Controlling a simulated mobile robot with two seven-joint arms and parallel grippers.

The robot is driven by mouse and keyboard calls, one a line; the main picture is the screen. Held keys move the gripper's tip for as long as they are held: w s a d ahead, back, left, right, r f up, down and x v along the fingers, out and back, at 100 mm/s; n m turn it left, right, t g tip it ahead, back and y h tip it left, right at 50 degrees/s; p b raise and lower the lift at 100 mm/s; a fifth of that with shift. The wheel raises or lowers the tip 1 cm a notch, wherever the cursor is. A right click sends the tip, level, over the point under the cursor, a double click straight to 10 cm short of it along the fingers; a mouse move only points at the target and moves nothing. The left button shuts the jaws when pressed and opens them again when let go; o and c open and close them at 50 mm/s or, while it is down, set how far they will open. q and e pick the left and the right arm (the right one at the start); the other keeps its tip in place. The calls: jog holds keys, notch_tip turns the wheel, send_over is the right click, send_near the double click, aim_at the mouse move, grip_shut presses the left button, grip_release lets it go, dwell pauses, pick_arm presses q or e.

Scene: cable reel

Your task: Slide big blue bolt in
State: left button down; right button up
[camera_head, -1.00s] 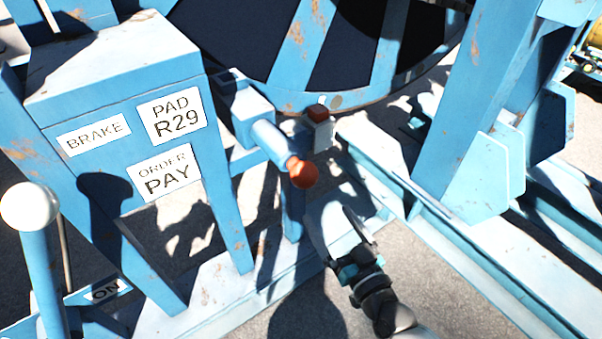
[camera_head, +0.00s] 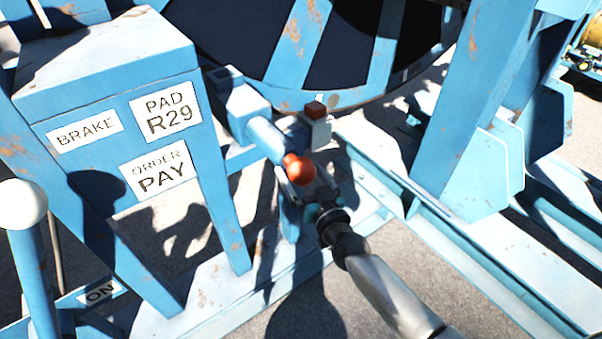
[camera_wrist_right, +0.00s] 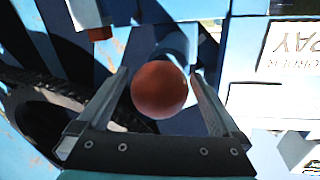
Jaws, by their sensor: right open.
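The big blue bolt (camera_head: 267,138) is a blue cylinder with an orange-red ball knob (camera_head: 300,170) on its near end. It sticks out of a blue square housing (camera_head: 238,103) beside the reel. My right gripper (camera_head: 297,186) is at the knob, partly hidden behind it in the head view. In the right wrist view the knob (camera_wrist_right: 160,90) sits between the two open fingers (camera_wrist_right: 160,88), with the blue bolt (camera_wrist_right: 178,48) behind it. A gap shows at the right finger; contact on the left is unclear. My left gripper is not in view.
A small white block with a red top (camera_head: 316,125) stands close to the bolt. A blue cabinet with BRAKE, PAD R29 and ORDER PAY labels (camera_head: 105,75) is at left. A lever with a white ball (camera_head: 22,204) stands at far left. Blue frame rails (camera_head: 450,235) run at right.

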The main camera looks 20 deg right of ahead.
grip_shut()
dwell(0.9)
